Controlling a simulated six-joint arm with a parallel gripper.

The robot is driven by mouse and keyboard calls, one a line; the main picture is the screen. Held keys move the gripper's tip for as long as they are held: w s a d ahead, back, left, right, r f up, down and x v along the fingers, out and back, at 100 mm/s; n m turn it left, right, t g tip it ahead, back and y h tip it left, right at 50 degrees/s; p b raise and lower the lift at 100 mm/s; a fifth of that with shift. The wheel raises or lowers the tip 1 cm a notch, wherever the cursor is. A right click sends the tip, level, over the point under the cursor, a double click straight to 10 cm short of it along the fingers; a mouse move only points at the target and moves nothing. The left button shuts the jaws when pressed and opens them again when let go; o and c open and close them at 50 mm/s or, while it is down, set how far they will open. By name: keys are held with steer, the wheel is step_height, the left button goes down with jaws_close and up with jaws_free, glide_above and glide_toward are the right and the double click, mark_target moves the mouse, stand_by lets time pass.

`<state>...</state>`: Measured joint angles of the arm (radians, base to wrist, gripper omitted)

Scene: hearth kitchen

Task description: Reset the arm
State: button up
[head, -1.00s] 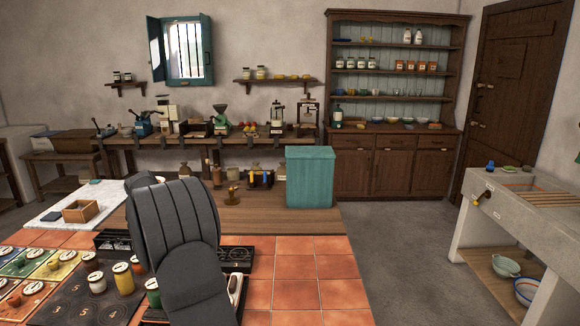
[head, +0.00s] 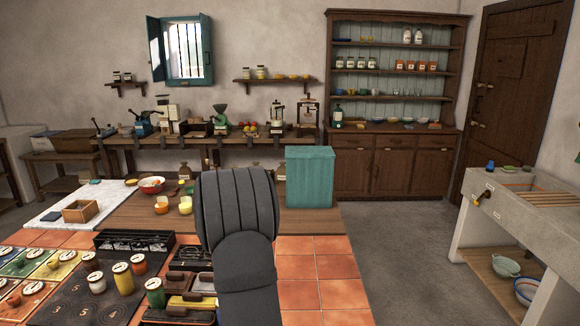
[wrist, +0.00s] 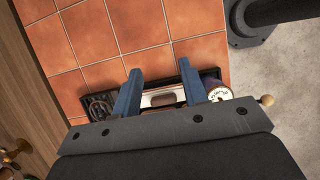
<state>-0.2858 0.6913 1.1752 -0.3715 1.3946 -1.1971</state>
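My gripper (wrist: 159,80) shows in the wrist view with its two blue fingers spread well apart. It is open, and no object is held between the fingers. Beyond them, a dark tray (wrist: 100,106) lies on the terracotta tiles, with a pale, reddish-brown object (wrist: 163,98) in the gap; the fingers look above it, though exact height is hard to tell. A round, pale lid with writing (wrist: 220,94) is partly behind the right finger. In the head view, my dark padded arm stands over the counter and the gripper itself is hidden.
Lidded jars (head: 123,278) stand on a dark numbered board (head: 75,300) left of my arm. A black rack (head: 134,241) and bowls (head: 151,185) are behind them. A teal box (head: 310,177) stands close right of my arm. Tiles (head: 318,268) at front right are clear.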

steer(key=d+f, duration=0.2)
steer(key=d, duration=0.7)
steer(key=d+f, duration=0.2)
steer(key=d, duration=0.8)
steer(key=shift+f, duration=0.25)
steer(key=shift+d, duration=0.1)
steer(key=a+r, duration=0.4)
steer(key=a, duration=1.3)
steer(key=shift+a, duration=0.25)
steer(key=shift+w+r, duration=0.1)
